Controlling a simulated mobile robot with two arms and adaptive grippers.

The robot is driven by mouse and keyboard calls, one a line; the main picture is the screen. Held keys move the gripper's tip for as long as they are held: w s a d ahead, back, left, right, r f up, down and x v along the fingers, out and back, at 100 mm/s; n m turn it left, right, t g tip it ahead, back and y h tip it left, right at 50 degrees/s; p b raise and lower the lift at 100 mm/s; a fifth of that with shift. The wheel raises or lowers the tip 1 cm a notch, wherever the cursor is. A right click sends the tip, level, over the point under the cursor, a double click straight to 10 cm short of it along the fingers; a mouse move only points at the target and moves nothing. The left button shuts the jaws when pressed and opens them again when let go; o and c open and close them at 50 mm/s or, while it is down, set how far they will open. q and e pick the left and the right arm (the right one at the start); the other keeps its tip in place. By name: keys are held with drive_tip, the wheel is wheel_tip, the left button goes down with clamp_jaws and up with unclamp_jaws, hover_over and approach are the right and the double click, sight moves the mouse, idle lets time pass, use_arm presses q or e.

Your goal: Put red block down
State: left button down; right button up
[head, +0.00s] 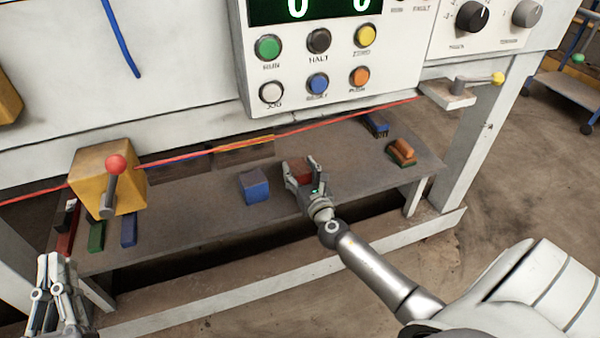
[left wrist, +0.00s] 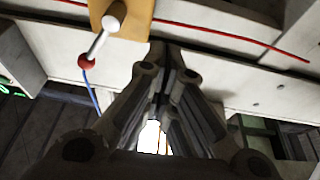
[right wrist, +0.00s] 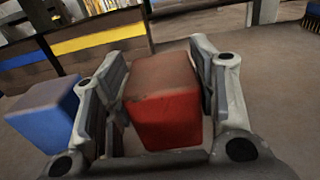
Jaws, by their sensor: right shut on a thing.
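The red block (right wrist: 165,105) is between the fingers of my right gripper in the right wrist view. It also shows in the head view (head: 301,171), partly hidden by the fingers. My right gripper (head: 300,172) is shut on it, low at the grey shelf (head: 205,205); I cannot tell whether the block touches the shelf. The blue block (head: 254,187) stands on the shelf just left of my right gripper and also shows in the right wrist view (right wrist: 45,115). My left gripper (head: 52,270) is empty at the lower left, its fingers close together.
A yellow box (head: 105,178) with a red-knobbed lever is at the left. Green (head: 97,236) and blue (head: 129,230) bars lie below it. The control panel (head: 330,65) hangs above.

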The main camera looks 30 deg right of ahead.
use_arm(q)
drive_tip(key=shift+r, duration=0.15)
use_arm(e)
drive_tip(key=shift+f, duration=0.1)
drive_tip(key=o, duration=1.2)
use_arm(q)
drive_tip(key=shift+s+r+h, duration=0.15)
drive_tip(key=shift+r+h, duration=0.15)
drive_tip(key=shift+r, duration=0.05)
